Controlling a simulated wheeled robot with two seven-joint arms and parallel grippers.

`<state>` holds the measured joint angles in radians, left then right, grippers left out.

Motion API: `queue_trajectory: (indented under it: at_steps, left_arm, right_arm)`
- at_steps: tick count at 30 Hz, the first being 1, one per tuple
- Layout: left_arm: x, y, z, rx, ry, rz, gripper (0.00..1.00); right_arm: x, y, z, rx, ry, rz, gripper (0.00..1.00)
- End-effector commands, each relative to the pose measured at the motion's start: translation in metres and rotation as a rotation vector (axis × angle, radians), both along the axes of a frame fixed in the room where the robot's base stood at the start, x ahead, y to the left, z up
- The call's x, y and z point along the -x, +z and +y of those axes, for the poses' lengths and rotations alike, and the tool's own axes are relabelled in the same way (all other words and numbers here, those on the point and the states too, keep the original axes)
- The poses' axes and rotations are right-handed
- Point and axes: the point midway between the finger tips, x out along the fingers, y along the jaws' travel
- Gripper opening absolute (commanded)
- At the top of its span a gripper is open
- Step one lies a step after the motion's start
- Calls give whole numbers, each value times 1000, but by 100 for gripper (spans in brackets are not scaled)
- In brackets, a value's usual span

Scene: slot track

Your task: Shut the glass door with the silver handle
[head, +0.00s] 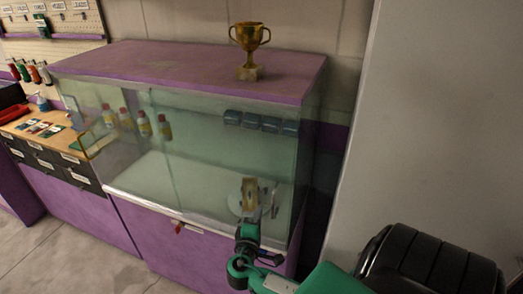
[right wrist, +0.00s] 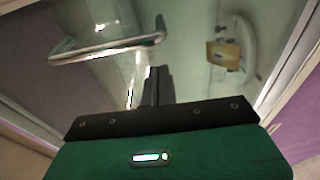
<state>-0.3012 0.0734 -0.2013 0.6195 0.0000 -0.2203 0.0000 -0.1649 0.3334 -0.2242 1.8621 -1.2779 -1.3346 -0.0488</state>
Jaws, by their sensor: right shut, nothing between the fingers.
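The glass front (head: 200,150) of a purple cabinet shows in the head view, with a vertical pane edge left of its middle. I cannot tell how far the door stands open. The silver handle (right wrist: 108,48) shows clearly in the right wrist view as a bar left of and beyond my fingertips; in the head view I cannot make it out surely. My right gripper (head: 248,236) is shut and empty, low at the front of the glass. Its closed fingers (right wrist: 157,78) appear apart from the handle. My left gripper is not in view.
A gold trophy (head: 249,48) stands on the purple cabinet top (head: 170,65). Behind the glass are several bottles (head: 144,124), dark blue items (head: 262,123) and a tan object (head: 250,192) by a white round thing. A drawer desk (head: 40,150) is left; a pale wall (head: 430,130) is right.

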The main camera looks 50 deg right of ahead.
Motion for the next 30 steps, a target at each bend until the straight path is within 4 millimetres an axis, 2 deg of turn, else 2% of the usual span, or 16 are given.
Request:
queue_trajectory:
  at_steps: [1,8,11,15,18,26,28,30]
  left_arm:
    - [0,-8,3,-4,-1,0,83]
    - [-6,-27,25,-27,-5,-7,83]
    - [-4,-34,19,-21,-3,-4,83]
    - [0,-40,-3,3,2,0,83]
    - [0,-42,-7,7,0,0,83]
    - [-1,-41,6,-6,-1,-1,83]
    - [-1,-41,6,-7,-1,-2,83]
    - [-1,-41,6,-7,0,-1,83]
  right_arm:
    - [0,-5,5,-4,1,-1,0]
    - [25,-5,46,-5,2,-2,0]
    - [35,-4,62,-5,3,-2,0]
    - [44,-2,78,-3,2,-2,0]
    - [47,-1,84,-1,2,-2,0]
    - [49,1,86,1,2,-1,0]
    - [47,-4,86,-3,8,8,0]
    - [43,-19,88,-19,28,37,0]
